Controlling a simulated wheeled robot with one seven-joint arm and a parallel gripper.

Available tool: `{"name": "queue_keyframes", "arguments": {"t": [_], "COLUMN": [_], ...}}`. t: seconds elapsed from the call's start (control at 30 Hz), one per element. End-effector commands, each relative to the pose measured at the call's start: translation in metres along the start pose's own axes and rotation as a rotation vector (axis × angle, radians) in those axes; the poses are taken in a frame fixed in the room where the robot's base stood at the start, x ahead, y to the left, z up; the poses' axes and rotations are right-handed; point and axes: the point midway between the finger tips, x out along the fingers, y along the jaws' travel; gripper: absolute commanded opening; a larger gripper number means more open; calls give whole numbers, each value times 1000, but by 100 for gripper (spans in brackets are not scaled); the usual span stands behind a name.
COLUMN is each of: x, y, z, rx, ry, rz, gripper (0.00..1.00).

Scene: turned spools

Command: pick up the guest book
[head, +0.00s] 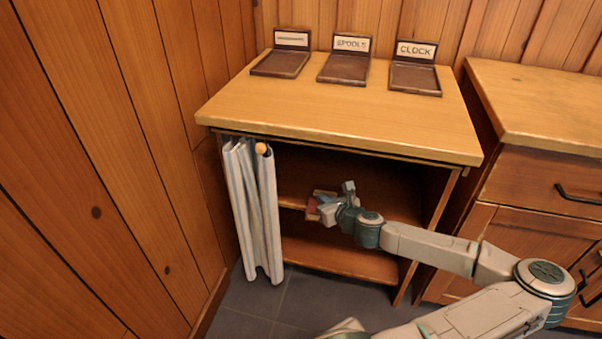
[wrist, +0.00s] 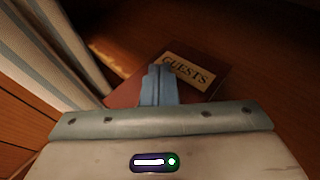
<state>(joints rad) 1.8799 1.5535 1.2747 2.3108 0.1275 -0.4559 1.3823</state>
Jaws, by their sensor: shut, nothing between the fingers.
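The guest book (wrist: 205,80) is dark red with a tan label reading "GUESTS". In the wrist view it lies just beyond my fingers, partly hidden behind them. In the head view a small reddish part of the book (head: 312,208) shows on the cabinet's middle shelf, beside my gripper. My gripper (wrist: 160,72) is shut with its blue fingers together and nothing between them. In the head view my gripper (head: 326,202) reaches into the open cabinet, at the shelf. I cannot tell whether the fingertips touch the book.
A striped curtain (head: 254,210) hangs bunched at the cabinet's left side. The cabinet top (head: 300,118) is above my arm and bears labelled trays, one "SPOOLS" (head: 345,68) and one "CLOCK" (head: 415,79). A drawer cabinet (head: 535,190) stands at right. The lower shelf (head: 340,262) looks bare.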

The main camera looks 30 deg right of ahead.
Motion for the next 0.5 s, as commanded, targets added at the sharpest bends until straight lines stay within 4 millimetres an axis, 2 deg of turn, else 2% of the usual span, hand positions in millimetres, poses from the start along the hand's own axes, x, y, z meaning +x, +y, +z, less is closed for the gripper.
{"name": "queue_keyframes", "arguments": {"t": [0.03, 0.17, 0.4, 0.5], "x": [2, 3, -3, -4], "y": [2, 5, 5, 2], "z": [-8, -7, 9, 8], "rx": [8, 8, 7, 7], "ry": [13, 13, 11, 10], "rz": [5, 10, 10, 6], "gripper": [0, 0, 0, 0]}}
